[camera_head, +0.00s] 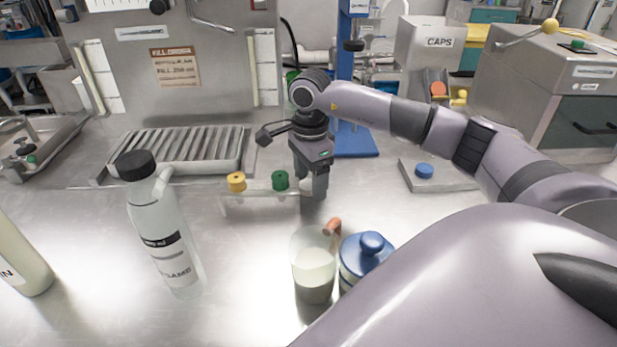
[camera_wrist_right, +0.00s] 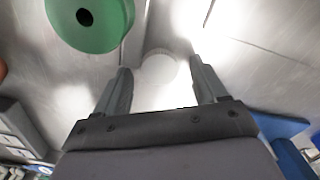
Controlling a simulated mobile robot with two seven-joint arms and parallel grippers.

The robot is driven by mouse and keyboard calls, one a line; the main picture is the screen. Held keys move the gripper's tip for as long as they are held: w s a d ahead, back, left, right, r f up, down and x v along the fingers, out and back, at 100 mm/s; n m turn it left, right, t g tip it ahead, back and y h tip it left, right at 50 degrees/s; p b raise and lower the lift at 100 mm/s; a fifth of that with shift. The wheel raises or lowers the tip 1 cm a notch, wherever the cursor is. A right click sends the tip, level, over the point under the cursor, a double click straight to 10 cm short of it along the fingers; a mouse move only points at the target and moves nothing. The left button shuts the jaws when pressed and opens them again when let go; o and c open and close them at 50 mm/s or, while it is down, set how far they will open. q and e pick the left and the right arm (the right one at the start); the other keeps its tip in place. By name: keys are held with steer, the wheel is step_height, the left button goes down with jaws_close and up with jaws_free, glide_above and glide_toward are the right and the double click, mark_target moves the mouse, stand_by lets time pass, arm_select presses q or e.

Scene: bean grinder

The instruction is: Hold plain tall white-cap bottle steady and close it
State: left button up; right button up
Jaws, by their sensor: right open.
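My right gripper (camera_head: 313,190) points down, open, over the right end of a low clear rack (camera_head: 250,204). A pale white round cap (camera_head: 306,187) shows at its fingers. In the right wrist view the white cap (camera_wrist_right: 158,68) lies between and beyond the two spread fingers, with nothing gripped. The rack also bears a green cap (camera_head: 280,180) and a yellow cap (camera_head: 236,182); the green one (camera_wrist_right: 92,18) looms close in the wrist view. I cannot pick out a plain tall white-cap bottle; one pale bottle (camera_head: 22,262) is cut off at the left edge, its top hidden.
A clear bottle with a black cap (camera_head: 135,165) stands at left. A beaker (camera_head: 314,265) and a blue-lidded jar (camera_head: 365,258) stand in front of my right gripper. A blue cap (camera_head: 424,171) lies on a tray at right.

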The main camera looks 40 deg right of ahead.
steer(key=c, duration=1.1)
step_height(320, 180, up, 12)
step_height(320, 180, up, 7)
steer(key=p, duration=0.3)
glide_above(309, 184)
arm_select(q)
steer(key=shift+s+a+r+p, duration=0.15)
steer(key=shift+a+r+p, duration=0.1)
steer(key=shift+r, duration=0.4)
steer(key=shift+s+a+r+p, duration=0.1)
steer(key=shift+a+r+p, duration=0.1)
steer(key=shift+r, duration=0.4)
arm_select(e)
steer(key=shift+d+r, duration=0.15)
steer(key=shift+r, duration=0.35)
arm_select(q)
steer(key=shift+d, duration=0.1)
